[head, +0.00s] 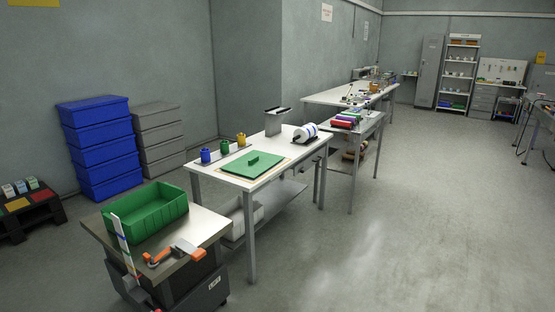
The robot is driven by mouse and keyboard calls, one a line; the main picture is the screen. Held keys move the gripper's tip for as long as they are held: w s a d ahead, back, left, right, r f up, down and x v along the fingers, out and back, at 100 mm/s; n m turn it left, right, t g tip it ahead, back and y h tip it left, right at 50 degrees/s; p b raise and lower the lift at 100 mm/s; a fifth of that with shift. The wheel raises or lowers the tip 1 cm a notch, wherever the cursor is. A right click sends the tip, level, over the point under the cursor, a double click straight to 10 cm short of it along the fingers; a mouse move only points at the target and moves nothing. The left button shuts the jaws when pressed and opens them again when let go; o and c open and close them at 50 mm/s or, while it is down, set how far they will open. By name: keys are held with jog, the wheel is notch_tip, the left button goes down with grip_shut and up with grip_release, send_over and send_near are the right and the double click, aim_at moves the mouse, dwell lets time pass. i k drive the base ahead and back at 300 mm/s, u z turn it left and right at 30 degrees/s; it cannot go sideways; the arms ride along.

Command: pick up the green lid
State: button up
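The green lid (237,167) is a flat green rectangle with a raised bar-like grip (252,159) on top. It lies flat on the near part of the long white table (294,160), on a thin tan sheet or mat. Nothing rests on the lid and its top is in plain view. My gripper is not in view.
A cart (211,228) at the front left bears an open green bin (150,222) and an orange-handled tool (175,252). Blue, green and yellow cups (224,147) stand behind the lid. A white roll (305,133) sits farther along. Floor right of the table is clear.

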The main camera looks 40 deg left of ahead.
aim_at(251, 165)
jog(key=i, duration=1.65)
jog(key=u, duration=0.8)
jog(key=i, duration=1.1)
jog(key=u, duration=1.7)
jog(key=i, duration=0.6)
jog(key=u, duration=0.55)
